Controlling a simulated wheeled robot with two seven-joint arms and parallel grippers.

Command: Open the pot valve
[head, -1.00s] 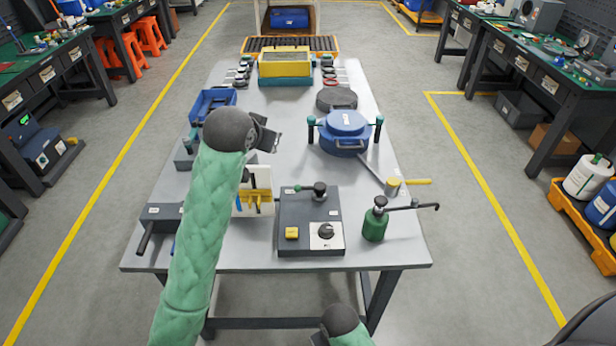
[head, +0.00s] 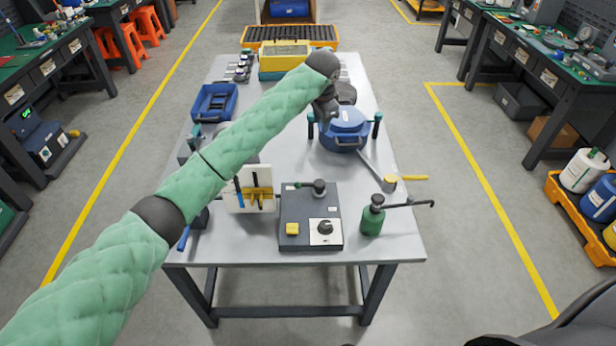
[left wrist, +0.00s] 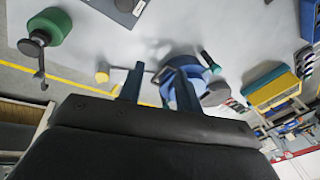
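The blue round pot (head: 347,130) stands on the grey table, with teal-topped posts at its sides. A pipe runs from it toward the front right to a small yellow-topped fitting (head: 390,182) with a yellow lever (head: 415,178). My left gripper (head: 326,112) is above the pot's left side and hides part of it; its fingers are hard to make out there. In the left wrist view its two fingers (left wrist: 158,70) are apart with nothing between them. The pot (left wrist: 186,88) shows behind the right finger, and the yellow fitting (left wrist: 102,73) left of the left finger. My right gripper is out of view.
A green bottle (head: 373,217) with a long dark spout stands in front of the fitting. A grey control box (head: 310,232) with a knob is to its left. A blue tray (head: 214,102) and a yellow-and-teal box (head: 285,62) stand farther back.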

